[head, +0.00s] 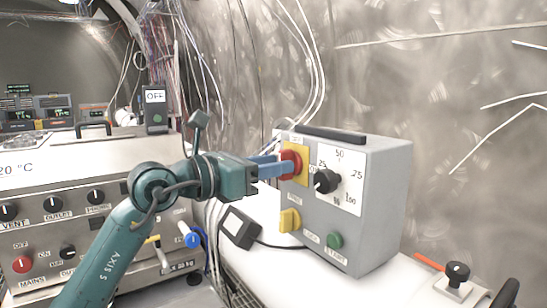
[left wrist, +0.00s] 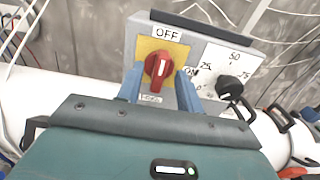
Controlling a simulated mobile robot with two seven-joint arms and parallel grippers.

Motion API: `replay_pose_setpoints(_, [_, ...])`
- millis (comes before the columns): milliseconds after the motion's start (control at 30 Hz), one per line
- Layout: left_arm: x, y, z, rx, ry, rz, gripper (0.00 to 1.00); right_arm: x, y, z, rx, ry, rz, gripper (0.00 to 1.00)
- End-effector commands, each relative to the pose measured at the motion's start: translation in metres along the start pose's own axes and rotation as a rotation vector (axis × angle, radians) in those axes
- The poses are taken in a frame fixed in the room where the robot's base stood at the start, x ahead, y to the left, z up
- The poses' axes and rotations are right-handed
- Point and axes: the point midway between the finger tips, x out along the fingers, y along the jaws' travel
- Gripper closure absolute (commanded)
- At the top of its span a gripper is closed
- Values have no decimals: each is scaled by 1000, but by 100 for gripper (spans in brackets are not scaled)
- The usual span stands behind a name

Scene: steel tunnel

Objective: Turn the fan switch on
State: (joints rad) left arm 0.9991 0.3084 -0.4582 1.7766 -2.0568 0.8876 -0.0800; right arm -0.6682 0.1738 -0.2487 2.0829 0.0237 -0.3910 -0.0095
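A grey control box (head: 385,200) carries a red rotary switch (head: 290,164) on a yellow plate (head: 303,162). In the left wrist view the red switch (left wrist: 158,66) has OFF above it and ON to its right; its handle stands nearly upright, slightly tilted, towards OFF. The label below it is too small to read surely. My left gripper (head: 272,168) is at the switch. In the left wrist view its blue fingers (left wrist: 160,92) are apart, one either side of the switch, with gaps showing. Whether the fingertips touch it cannot be told. My right gripper is not in view.
The box also has a black dial (head: 326,181), a yellow knob (head: 290,220) and a green button (head: 334,241). It stands on a white curved surface (head: 270,262). A panel with several knobs (head: 70,210) is at left. The curved steel wall is behind.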

Motion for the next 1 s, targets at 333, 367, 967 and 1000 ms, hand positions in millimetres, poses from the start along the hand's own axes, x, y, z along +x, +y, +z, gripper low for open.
replay_pose_setpoints(333, [8,0,0,1,-1,1,64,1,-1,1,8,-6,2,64])
replay_pose_setpoints(367, [8,0,0,1,-1,1,64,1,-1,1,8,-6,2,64])
replay_pose_setpoints(967, [8,0,0,1,-1,0,100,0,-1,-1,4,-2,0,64])
replay_pose_setpoints(1000, [8,0,0,1,-1,0,100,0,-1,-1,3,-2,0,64])
